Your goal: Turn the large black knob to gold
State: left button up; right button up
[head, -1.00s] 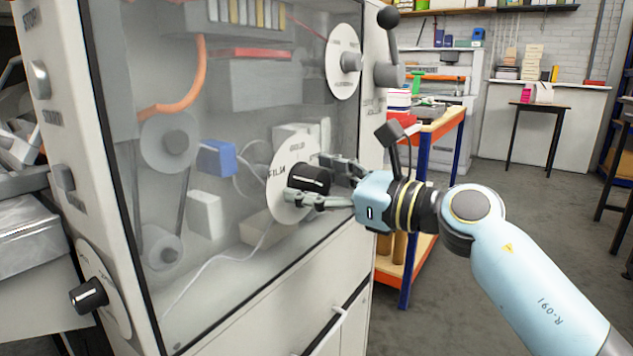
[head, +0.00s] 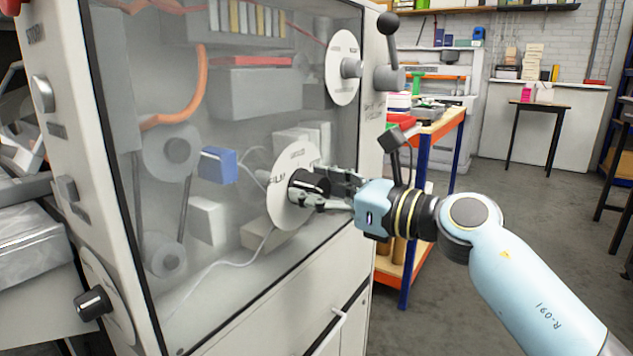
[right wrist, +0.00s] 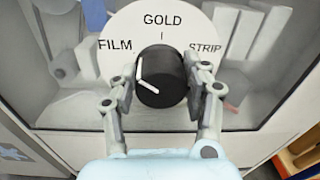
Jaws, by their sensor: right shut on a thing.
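The large black knob (head: 308,186) sits on a round white dial (head: 283,208) on the machine's front. In the right wrist view the knob (right wrist: 163,78) has a white pointer line running up and left, toward the FILM side. The dial (right wrist: 120,28) reads FILM at left, GOLD at top and STRIP at right. My right gripper (head: 322,190) is shut on the knob, with one finger pad on each side, as the right wrist view shows (right wrist: 160,92). My left gripper is out of view.
Another black knob (head: 93,303) is on the machine's left side. A grey knob (head: 351,68) on a white dial and a ball-ended lever (head: 390,50) are above right. An orange-and-blue bench (head: 440,128) stands behind my right arm. Clear floor lies at right.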

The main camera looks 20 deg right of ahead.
jog(key=m+p, duration=0.2)
jog(key=p, duration=0.1)
jog(key=m+p, duration=0.2)
jog(key=m, duration=0.1)
jog(key=m+p, duration=0.2)
jog(key=p, duration=0.1)
jog(key=shift+w+d+r+m+p, duration=0.1)
jog(key=shift+r+m+p, duration=0.2)
jog(key=shift+f+m+g+p, duration=0.25)
jog(key=shift+m+g+p, duration=0.05)
jog(key=shift+m+p, duration=1.05)
jog(key=o, duration=1.2)
jog(key=v, duration=1.2)
jog(key=shift+f, duration=0.1)
